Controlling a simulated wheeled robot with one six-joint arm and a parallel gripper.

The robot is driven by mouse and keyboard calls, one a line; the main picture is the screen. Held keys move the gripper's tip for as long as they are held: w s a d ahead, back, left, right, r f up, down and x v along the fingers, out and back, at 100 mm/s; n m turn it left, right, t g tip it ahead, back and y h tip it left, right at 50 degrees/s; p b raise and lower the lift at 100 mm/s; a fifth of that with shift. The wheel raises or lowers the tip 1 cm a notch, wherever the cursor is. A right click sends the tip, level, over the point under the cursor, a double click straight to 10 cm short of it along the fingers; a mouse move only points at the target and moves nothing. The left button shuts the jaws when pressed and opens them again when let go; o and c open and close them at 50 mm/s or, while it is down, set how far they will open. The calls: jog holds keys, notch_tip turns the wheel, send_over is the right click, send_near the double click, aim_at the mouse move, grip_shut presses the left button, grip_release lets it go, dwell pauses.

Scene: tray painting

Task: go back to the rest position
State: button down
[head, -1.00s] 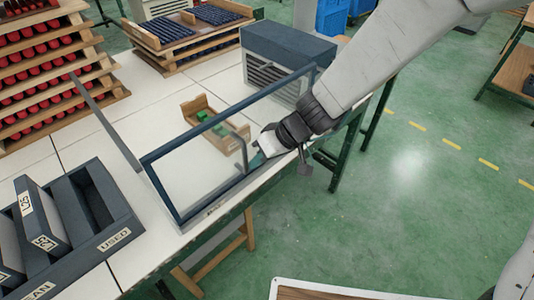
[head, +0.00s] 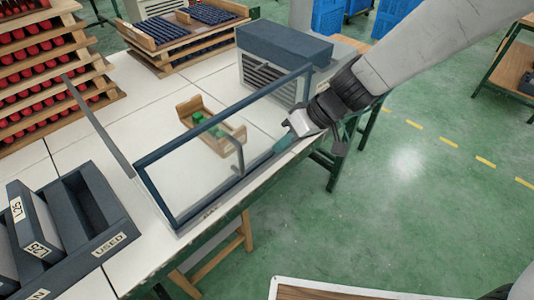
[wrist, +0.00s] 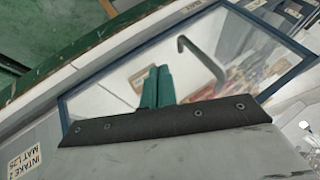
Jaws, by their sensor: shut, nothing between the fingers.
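My gripper (head: 281,144) is at the right end of the blue-framed clear panel, near the table's right edge, with teal fingers. In the wrist view the two teal fingers (wrist: 157,86) lie side by side, shut and empty. The panel's frame (head: 222,118) stands tilted on the white table. Its grey bent handle (head: 239,157) is left of my gripper, apart from it; the handle also shows in the wrist view (wrist: 203,55).
Behind the panel is a small wooden tray (head: 184,117) with green pieces. A dark louvred box (head: 285,45) stands behind my gripper. A dark bin labelled USED (head: 110,240) is at left. Racks of red pieces (head: 45,70) stand further back. Green floor at right is open.

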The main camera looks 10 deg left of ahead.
jog(key=s+d+r+m+h, duration=0.2)
jog(key=s+d+r, duration=0.3)
jog(key=d, duration=0.5)
jog(key=s+d+r+m+t+h, duration=0.1)
jog(key=s+d+r+m+h, duration=0.2)
jog(key=d, duration=0.7)
jog(key=s+d+r+m+t+h, duration=0.1)
jog(key=s+d+r+m+h, duration=0.1)
jog(key=s+d+r+m, duration=0.2)
jog(key=s+d+r, duration=0.3)
jog(key=s+d, duration=0.2)
jog(key=d, duration=0.1)
jog(key=shift+s+d+m, duration=0.15)
jog(key=shift+s+m, duration=0.15)
jog(key=shift+m, duration=0.1)
